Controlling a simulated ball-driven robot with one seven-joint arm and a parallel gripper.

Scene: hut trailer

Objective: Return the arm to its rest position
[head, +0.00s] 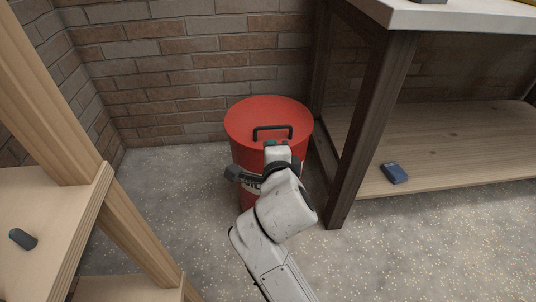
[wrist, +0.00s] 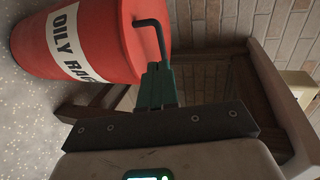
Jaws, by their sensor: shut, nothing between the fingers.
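My arm reaches up from the lower edge of the head view toward a red can (head: 240,125) with a black lid handle (head: 272,129). My gripper (head: 270,144) is in front of the can, just below the handle in the picture. In the wrist view, the green fingers of my gripper (wrist: 155,85) are together with nothing between them. The red can (wrist: 110,30), labelled "OILY RAG" as far as it shows, lies behind them, and the handle (wrist: 152,28) ends close to the fingertips. I cannot tell whether they touch. My arm hides part of the can's front.
A wooden shelf unit (head: 60,210) holding a dark object (head: 22,239) stands at left. Brick walls close off the back. Speckled floor (head: 165,195) is clear between.

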